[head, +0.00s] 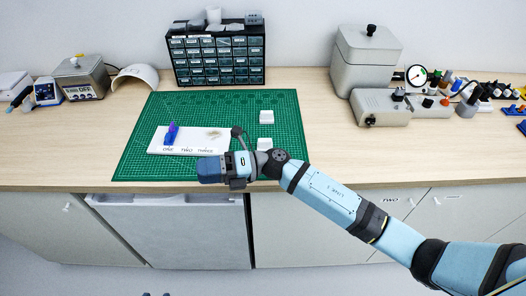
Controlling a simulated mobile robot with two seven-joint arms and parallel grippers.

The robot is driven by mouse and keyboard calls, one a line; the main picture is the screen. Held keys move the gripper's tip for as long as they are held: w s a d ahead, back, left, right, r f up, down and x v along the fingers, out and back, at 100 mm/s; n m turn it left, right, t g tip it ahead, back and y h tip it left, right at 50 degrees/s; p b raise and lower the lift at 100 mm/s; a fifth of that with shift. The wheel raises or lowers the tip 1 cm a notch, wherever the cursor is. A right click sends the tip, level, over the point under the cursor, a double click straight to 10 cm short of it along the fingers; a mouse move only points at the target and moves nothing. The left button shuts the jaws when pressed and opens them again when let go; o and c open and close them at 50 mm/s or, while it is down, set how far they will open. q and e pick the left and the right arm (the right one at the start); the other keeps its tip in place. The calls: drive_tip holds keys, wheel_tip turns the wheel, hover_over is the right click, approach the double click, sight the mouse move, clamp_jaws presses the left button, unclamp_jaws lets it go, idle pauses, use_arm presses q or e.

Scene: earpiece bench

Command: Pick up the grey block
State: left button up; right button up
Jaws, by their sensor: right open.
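Two small pale grey-white blocks lie on the green mat (285,165): the upper block (266,116) and the lower block (264,144). I cannot tell which one is the task's grey block. My right gripper (208,170) is open, over the mat's front edge, left of and nearer than the lower block. Its wrist lies just in front of that block, and its fingertips are hard to make out. I see nothing held in it. My left gripper is not in view.
A white labelled board (158,147) with a blue-purple piece (171,133) sits behind my right gripper. A drawer cabinet (218,53) stands at the back. Grey boxes (366,62) and small parts fill the right side.

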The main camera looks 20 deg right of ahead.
wheel_tip(320, 180, down, 2)
drive_tip(key=w+n+g+h+b, duration=0.1)
drive_tip(key=w+n+g+h, duration=0.3)
drive_tip(key=n, duration=0.3)
wheel_tip(320, 180, up, 2)
drive_tip(key=n+t+h+b, duration=0.3)
drive_tip(key=n+h, duration=0.1)
drive_tip(key=h, duration=1.1)
hover_over(265, 140)
drive_tip(key=f, duration=0.7)
drive_tip(key=shift+w+d, duration=0.15)
drive_tip(key=shift+d, duration=0.15)
drive_tip(key=f, duration=0.1)
drive_tip(key=f+p, duration=0.1)
drive_tip(key=f, duration=0.3)
drive_tip(key=shift+a, duration=0.3)
drive_tip(key=shift+f, duration=0.4)
drive_tip(key=c, duration=0.9)
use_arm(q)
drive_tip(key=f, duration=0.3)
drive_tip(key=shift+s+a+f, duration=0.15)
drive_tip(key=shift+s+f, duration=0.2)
use_arm(e)
drive_tip(key=shift+c, duration=0.6)
